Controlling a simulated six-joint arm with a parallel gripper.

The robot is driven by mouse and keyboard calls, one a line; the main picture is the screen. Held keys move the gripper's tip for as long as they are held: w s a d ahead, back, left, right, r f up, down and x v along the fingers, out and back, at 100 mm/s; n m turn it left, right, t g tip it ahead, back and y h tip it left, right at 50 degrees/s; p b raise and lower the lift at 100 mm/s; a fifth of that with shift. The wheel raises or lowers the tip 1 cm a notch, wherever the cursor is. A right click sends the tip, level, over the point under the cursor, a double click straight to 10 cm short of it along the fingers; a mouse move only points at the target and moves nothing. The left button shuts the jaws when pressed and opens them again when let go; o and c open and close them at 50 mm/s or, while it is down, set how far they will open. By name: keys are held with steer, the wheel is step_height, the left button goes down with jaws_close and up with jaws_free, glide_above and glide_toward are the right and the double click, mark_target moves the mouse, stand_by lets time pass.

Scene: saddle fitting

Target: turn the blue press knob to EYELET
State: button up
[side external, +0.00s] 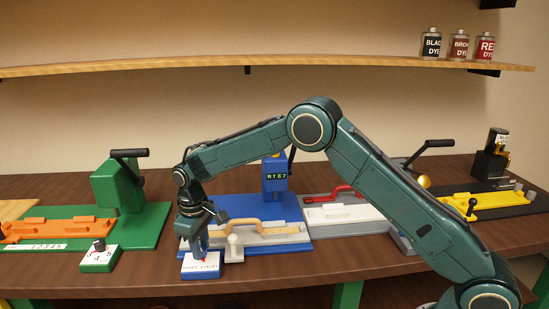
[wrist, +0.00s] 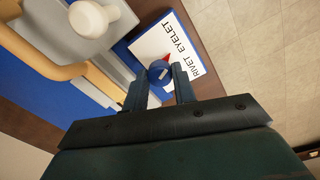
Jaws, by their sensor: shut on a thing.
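The blue knob (wrist: 158,71) stands on a white-topped blue box marked RIVET and EYELET (wrist: 140,45). Its red pointer (wrist: 168,57) is angled toward the word EYELET in the wrist view. My gripper (wrist: 160,88) is shut on the knob, one finger on each side. In the side view my gripper (side external: 202,252) reaches down onto the box (side external: 201,272), hiding most of the knob. The blue press (side external: 275,180) stands behind, with a small display on its front.
A grey fixture with a tan handle (side external: 240,224) and a white knob (wrist: 90,18) sits close beside the box. A green station (side external: 125,195) with its own dial box (side external: 100,257) is at left. The table's front edge is just before the box.

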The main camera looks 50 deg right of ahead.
steer(key=shift+n, duration=1.3)
steer(key=o, duration=1)
steer(key=shift+r, duration=0.1)
step_height(320, 180, up, 14)
steer(key=shift+a, duration=0.15)
steer(key=shift+s, duration=0.1)
